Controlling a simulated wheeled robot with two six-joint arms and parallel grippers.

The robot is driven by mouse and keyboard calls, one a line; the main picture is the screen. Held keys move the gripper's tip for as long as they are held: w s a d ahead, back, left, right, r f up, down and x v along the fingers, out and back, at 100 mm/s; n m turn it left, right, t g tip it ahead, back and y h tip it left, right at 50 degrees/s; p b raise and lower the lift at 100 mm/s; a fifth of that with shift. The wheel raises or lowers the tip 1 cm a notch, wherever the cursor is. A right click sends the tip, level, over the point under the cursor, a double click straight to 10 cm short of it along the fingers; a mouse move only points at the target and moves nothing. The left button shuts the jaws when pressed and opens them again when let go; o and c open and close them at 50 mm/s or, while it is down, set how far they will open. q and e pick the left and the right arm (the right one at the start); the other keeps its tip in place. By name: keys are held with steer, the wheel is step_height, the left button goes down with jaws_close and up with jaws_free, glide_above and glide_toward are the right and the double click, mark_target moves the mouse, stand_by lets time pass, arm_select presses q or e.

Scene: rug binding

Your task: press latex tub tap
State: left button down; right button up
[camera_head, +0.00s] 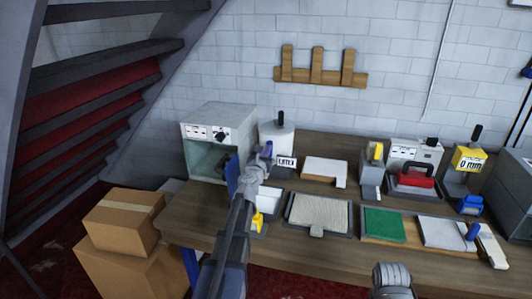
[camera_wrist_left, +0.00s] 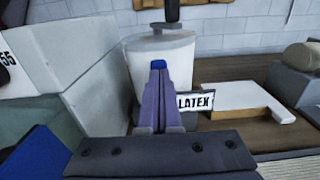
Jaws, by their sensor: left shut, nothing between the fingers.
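The latex tub (camera_head: 281,138) is a white container with an upright black handle on top, at the back left of the bench. In the left wrist view the tub (camera_wrist_left: 178,60) is straight ahead, with a white LATEX label (camera_wrist_left: 195,102) at its lower right. My left gripper (camera_head: 267,147) is shut and empty, its purple fingers together in front of the tub. In the left wrist view the fingertips (camera_wrist_left: 158,70) overlap the tub's front, with a small blue patch at their end. I cannot tell whether that is the tap or whether they touch it. My right gripper's fingers are out of view.
A grey box-shaped machine (camera_head: 216,118) stands close left of the tub. A white block (camera_head: 324,168) lies to its right. A tray with a beige rug piece (camera_head: 319,211) and a green pad (camera_head: 384,224) lie nearer the front. Cardboard boxes (camera_head: 123,222) stand left of the bench.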

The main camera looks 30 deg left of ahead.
arm_select(q)
steer(key=shift+w+a+r, duration=0.1)
steer(key=shift+w+r, duration=0.15)
steer(key=shift+w, duration=0.1)
stand_by(0.3)
steer(key=s+d+r+p, duration=0.1)
steer(key=s+r+p, duration=0.6)
steer(key=shift+s+d, duration=0.15)
steer(key=shift+d, duration=0.25)
